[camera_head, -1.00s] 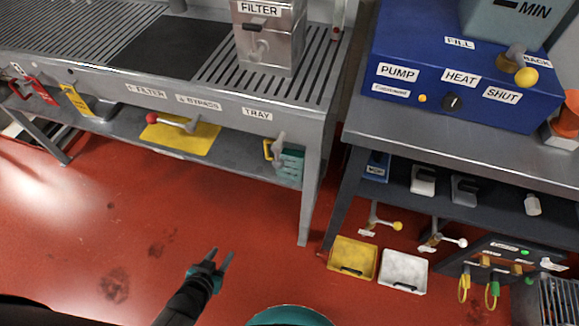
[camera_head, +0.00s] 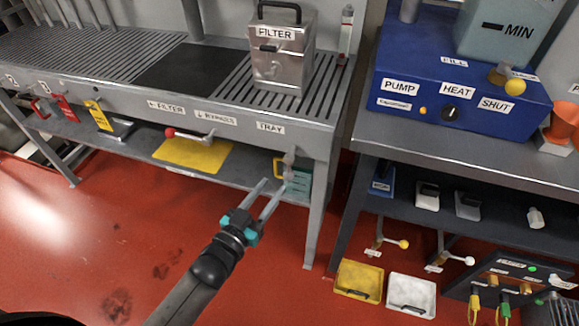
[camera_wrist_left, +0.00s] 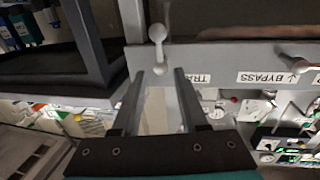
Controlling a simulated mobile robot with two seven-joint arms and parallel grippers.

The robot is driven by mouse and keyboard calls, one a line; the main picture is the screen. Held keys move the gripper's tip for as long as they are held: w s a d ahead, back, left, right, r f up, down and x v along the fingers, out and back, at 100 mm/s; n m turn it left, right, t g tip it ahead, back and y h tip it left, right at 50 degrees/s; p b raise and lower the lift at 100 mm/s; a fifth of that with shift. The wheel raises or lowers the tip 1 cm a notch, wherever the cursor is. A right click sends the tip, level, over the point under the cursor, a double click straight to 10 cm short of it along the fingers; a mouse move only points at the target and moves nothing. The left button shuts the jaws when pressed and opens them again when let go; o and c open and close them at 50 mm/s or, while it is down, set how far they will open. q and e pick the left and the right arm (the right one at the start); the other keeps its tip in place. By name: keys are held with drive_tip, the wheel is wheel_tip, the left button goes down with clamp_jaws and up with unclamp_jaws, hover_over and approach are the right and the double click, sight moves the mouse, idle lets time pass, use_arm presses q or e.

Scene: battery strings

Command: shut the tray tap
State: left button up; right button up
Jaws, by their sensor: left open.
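The tray tap (camera_head: 289,163) is a small grey lever on the front of the steel bench, under the TRAY label (camera_head: 270,127). In the left wrist view the tap (camera_wrist_left: 157,36) shows as a pale lever with a rounded end, beside the partly covered TRAY label (camera_wrist_left: 203,79). My left gripper (camera_head: 272,184) is open and empty, just in front of and slightly below the tap. In the left wrist view its fingertips (camera_wrist_left: 159,76) lie either side of the tap's line; I cannot tell whether they touch it. My right gripper is not in view.
The bypass tap (camera_head: 190,135) with a red knob sticks out to the left. A yellow mat (camera_head: 205,157) and a teal box (camera_head: 300,180) lie on the lower shelf. The bench leg (camera_head: 316,215) stands close to the right. The red floor (camera_head: 110,220) in front is clear.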

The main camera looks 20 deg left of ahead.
sight(288, 166)
use_arm(q)
drive_tip(key=b+x, duration=0.2)
drive_tip(key=x, duration=0.5)
drive_tip(key=shift+w, duration=0.15)
drive_tip(key=shift+b+x, duration=0.3)
drive_tip(key=shift+x, duration=0.7)
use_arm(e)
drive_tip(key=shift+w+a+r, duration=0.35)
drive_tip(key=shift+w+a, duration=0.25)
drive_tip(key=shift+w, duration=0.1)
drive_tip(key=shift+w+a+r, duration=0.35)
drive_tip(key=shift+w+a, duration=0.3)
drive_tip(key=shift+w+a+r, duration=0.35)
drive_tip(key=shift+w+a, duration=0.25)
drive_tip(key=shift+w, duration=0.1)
use_arm(q)
drive_tip(key=shift+c, duration=0.2)
drive_tip(key=c, duration=0.6)
clamp_jaws()
drive_tip(key=shift+r, duration=0.15)
